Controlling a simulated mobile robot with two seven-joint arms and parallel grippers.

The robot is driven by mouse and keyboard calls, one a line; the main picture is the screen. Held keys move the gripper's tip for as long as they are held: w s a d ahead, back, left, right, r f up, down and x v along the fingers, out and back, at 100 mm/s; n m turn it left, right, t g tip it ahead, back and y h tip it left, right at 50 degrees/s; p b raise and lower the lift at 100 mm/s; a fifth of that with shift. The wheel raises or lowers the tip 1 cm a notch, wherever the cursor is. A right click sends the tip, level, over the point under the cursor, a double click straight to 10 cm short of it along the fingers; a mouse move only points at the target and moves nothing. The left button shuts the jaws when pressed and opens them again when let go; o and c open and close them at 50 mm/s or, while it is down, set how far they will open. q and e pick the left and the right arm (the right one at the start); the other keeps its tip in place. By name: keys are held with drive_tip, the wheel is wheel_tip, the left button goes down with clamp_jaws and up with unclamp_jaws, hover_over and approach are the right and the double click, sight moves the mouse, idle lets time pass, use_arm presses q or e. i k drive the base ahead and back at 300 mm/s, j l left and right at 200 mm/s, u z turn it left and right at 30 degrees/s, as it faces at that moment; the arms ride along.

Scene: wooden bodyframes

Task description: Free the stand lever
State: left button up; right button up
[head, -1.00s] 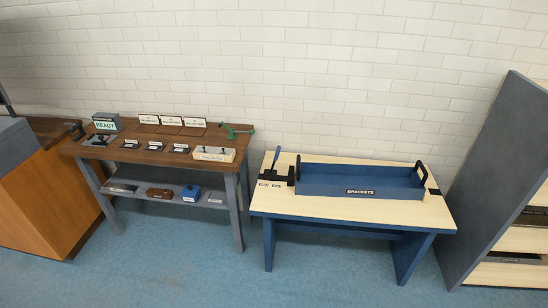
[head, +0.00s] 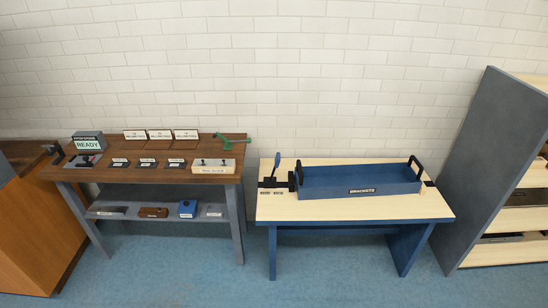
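A lever with a blue handle (head: 276,164) stands on a dark base at the left end of the light wood table (head: 300,208). It leans slightly from upright. Two small labels (head: 271,192) lie in front of it. A dark clamp-like piece sits between the lever and the blue tray marked BRACKETS (head: 345,191); I cannot tell whether they touch. The tray has black handles at both ends. Neither of my grippers is in view.
A dark wood workbench (head: 120,174) on the left holds a READY display box (head: 88,141), several signs and a green tool (head: 230,139). A grey shelf unit (head: 490,170) stands at the right. The blue floor in front is clear.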

sight(277, 159)
drive_tip(key=i, duration=0.8)
drive_tip(key=i+j+u, duration=0.45)
drive_tip(key=i+j, duration=0.4)
drive_tip(key=j, duration=0.15)
